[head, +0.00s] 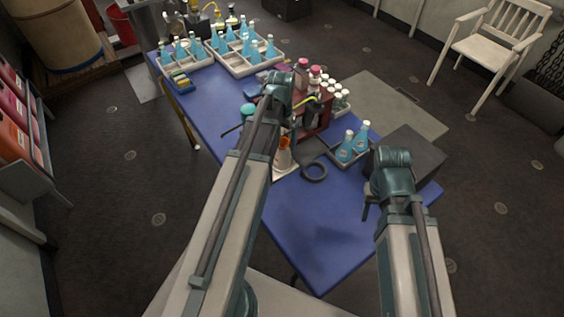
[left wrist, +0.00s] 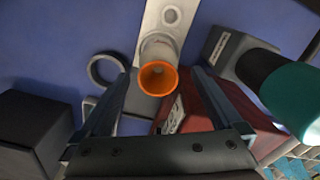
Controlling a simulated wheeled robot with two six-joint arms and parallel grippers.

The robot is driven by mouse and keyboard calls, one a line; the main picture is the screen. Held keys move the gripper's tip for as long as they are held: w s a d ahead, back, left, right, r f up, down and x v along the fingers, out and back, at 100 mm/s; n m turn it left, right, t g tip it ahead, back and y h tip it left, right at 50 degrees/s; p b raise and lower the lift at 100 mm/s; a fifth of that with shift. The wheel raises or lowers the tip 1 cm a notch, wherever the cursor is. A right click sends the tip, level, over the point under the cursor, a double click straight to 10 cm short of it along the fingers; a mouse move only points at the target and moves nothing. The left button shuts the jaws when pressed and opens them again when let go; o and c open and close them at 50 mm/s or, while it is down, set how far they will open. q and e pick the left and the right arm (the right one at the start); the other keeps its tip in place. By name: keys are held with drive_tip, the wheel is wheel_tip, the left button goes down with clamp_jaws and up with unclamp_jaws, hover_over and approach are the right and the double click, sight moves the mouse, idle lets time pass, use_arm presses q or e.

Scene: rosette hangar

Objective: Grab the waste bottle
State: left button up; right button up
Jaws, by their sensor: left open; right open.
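A pale bottle with an orange funnel-like mouth (head: 284,153) stands on a white base on the blue table; it looks like the waste bottle, though no label is readable. In the left wrist view the orange mouth (left wrist: 157,78) faces the camera, between and beyond my finger tips. My left gripper (left wrist: 162,74) is open and empty, with one finger on either side of that mouth in the picture; contact cannot be told. In the head view my left arm partly hides the bottle. My right gripper (head: 372,207) is open over the table's right side, its fingers mostly hidden.
A dark red rack (head: 317,118) stands close beside the bottle. A teal-capped bottle (left wrist: 298,98) is near my left gripper. A dark ring (head: 314,172) lies beside the base. A tray with blue bottles (head: 352,150) and a dark box (head: 415,152) are rightward. The near table is clear.

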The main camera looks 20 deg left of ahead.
sight(282, 154)
use_arm(q)
drive_tip(key=shift+f+b, duration=0.9)
drive_tip(key=shift+f, duration=0.55)
use_arm(e)
drive_tip(key=shift+f, duration=1.45)
use_arm(q)
wheel_tip(282, 154, down, 5)
drive_tip(key=b, duration=0.5)
drive_tip(key=shift+d+f, duration=0.15)
use_arm(e)
wheel_tip(282, 154, down, 5)
drive_tip(key=shift+f, duration=0.15)
use_arm(q)
drive_tip(key=shift+c, duration=0.3)
drive_tip(key=c, duration=1.4)
drive_tip(key=shift+r, duration=0.2)
use_arm(e)
drive_tip(key=shift+r, duration=0.25)
